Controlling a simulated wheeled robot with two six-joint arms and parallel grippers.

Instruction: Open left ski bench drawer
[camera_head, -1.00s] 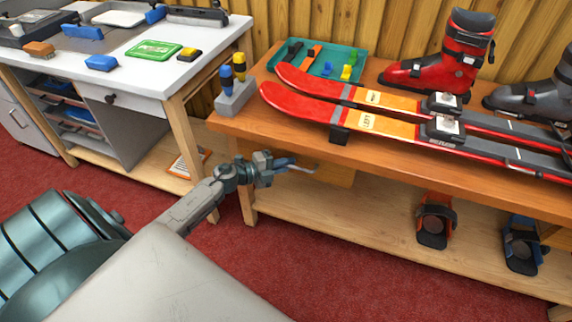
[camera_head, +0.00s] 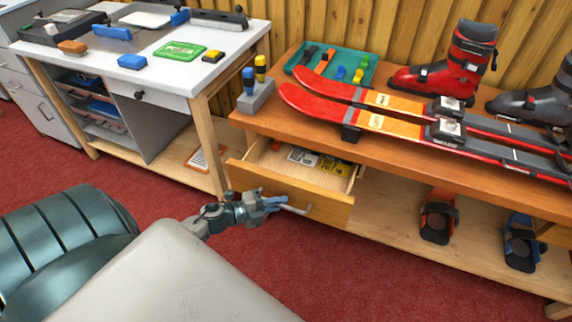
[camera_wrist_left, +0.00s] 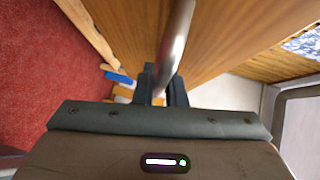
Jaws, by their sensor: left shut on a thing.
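The left ski bench drawer (camera_head: 318,203) stands pulled out from under the wooden ski bench (camera_head: 400,165), and its inside shows, with a few flat printed items (camera_head: 318,161) at the back. My left gripper (camera_head: 276,203) is at the left part of the drawer front and is shut on the metal bar handle (camera_head: 297,210). In the left wrist view the curved handle (camera_wrist_left: 176,45) runs down between the dark fingers (camera_wrist_left: 164,88). My right gripper is in neither view.
Red skis (camera_head: 345,100), a red boot (camera_head: 455,65) and a teal tray (camera_head: 320,58) rest on the bench top. A white workbench (camera_head: 150,75) stands to the left. Two bindings (camera_head: 437,220) sit on the lower shelf. Red carpet (camera_head: 330,265) is clear in front.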

